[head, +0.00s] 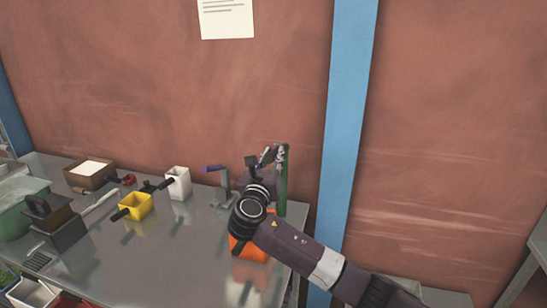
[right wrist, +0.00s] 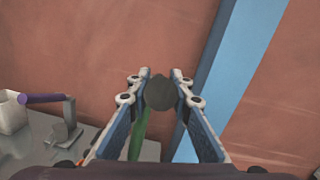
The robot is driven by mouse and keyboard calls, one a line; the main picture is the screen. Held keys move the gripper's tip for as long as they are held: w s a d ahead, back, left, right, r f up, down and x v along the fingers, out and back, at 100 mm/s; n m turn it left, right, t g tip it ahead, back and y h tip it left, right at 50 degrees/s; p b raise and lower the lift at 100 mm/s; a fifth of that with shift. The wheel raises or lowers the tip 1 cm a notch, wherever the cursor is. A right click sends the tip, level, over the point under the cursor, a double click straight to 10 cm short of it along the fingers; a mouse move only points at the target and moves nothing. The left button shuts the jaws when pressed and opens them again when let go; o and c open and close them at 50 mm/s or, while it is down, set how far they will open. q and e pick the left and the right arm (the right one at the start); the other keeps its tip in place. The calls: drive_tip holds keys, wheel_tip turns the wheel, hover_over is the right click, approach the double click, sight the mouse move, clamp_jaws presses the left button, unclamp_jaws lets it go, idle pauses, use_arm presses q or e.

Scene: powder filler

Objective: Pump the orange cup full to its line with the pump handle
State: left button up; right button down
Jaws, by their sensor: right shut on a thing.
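The orange cup (head: 252,250) stands near the right end of the metal table, partly hidden under my right arm. A green post (head: 283,182) rises behind it and also shows in the right wrist view (right wrist: 138,134). My right gripper (head: 268,157) is at the top of this post. In the right wrist view its fingers (right wrist: 161,76) are shut on a dark rounded knob (right wrist: 160,94), which appears to be the pump handle. The cup's line and fill level are hidden. My left gripper is not in view.
A grey stand with a purple lever (head: 213,168) is left of the post. A white cup (head: 178,184), a yellow cup (head: 136,206), a brown box (head: 90,178) and a green bowl (head: 14,222) stand further left. A blue pillar (head: 346,110) is close on the right.

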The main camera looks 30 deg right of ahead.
wheel_tip(320, 180, down, 9)
drive_tip(key=t+h+b, duration=0.3)
drive_tip(key=t+b, duration=0.1)
drive_tip(key=b, duration=1.1)
drive_tip(key=shift+s+a+n+b, duration=0.15)
drive_tip(key=shift+a+n+b, duration=0.15)
drive_tip(key=shift+b, duration=0.1)
drive_tip(key=shift+r, duration=0.1)
drive_tip(key=c, duration=1.7)
unclamp_jaws()
drive_tip(key=shift+c, duration=0.2)
drive_tip(key=v, duration=1.2)
